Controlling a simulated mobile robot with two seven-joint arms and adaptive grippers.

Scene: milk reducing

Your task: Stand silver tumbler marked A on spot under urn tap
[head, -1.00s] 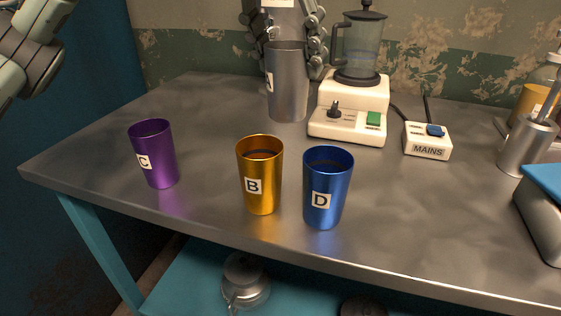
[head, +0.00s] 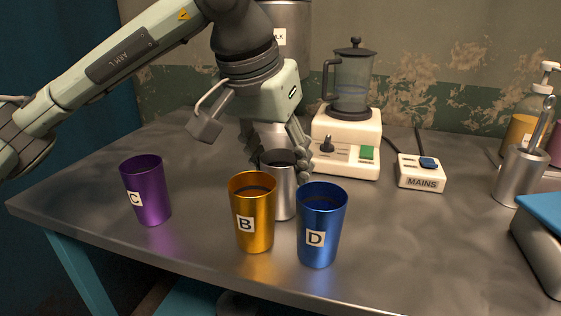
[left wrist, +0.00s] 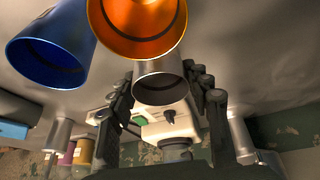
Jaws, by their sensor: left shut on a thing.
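The silver tumbler (head: 284,193) is upright behind the gap between tumblers B and D. Its letter is not visible, and I cannot tell whether its base touches the table. My left gripper (head: 279,153) is shut on it, with the fingers on either side. In the left wrist view, the silver tumbler (left wrist: 161,87) is between the fingers of the left gripper (left wrist: 160,105). The urn (head: 288,35), with a partly covered milk label, stands at the back behind my arm. Its tap and the spot under it are hidden. My right gripper is not in view.
The gold tumbler B (head: 253,224) and blue tumbler D (head: 320,238) stand close in front. The purple tumbler C (head: 148,193) is to the left. A blender (head: 347,140) and mains box (head: 421,175) are right of my gripper. The right middle of the table is clear.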

